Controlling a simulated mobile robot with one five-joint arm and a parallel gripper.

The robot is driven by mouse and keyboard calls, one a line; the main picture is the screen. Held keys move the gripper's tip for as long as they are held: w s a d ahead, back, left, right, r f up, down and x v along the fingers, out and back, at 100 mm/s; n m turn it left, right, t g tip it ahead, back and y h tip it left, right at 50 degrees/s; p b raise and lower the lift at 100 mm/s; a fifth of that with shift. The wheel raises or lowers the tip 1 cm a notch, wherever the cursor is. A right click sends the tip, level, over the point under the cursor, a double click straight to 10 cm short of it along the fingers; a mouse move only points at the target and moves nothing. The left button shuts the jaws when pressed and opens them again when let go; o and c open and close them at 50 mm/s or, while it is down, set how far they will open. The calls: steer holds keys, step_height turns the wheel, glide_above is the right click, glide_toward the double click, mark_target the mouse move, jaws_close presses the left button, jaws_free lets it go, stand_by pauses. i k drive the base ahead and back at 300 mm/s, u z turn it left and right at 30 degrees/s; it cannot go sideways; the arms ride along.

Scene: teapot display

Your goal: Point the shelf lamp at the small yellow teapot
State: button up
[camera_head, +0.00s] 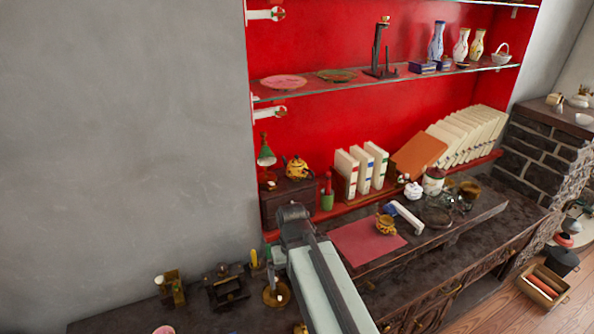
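A small yellow teapot (297,168) with dark markings stands on a dark box (287,199) at the left of the red alcove. Just left of it is a green, cone-shaped thing (266,153) with a narrow top; it looks like a lamp shade, but I cannot tell surely. I see no light spot on the teapot. My arm rises from the bottom edge, and its dark end, my gripper (291,214), is in front of and below the box, apart from the teapot in the picture. Its fingers are not clear, and nothing held shows.
Books (361,169) stand right of the teapot. A glass shelf (350,84) above holds plates, a black stand (380,50) and vases. Small brass items crowd the lower left.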

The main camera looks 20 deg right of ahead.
mark_target(266, 158)
steer(key=u, duration=2.1)
steer(key=k, duration=1.95)
steer(key=z, duration=0.55)
steer(key=i, duration=1.05)
steer(key=u, duration=0.1)
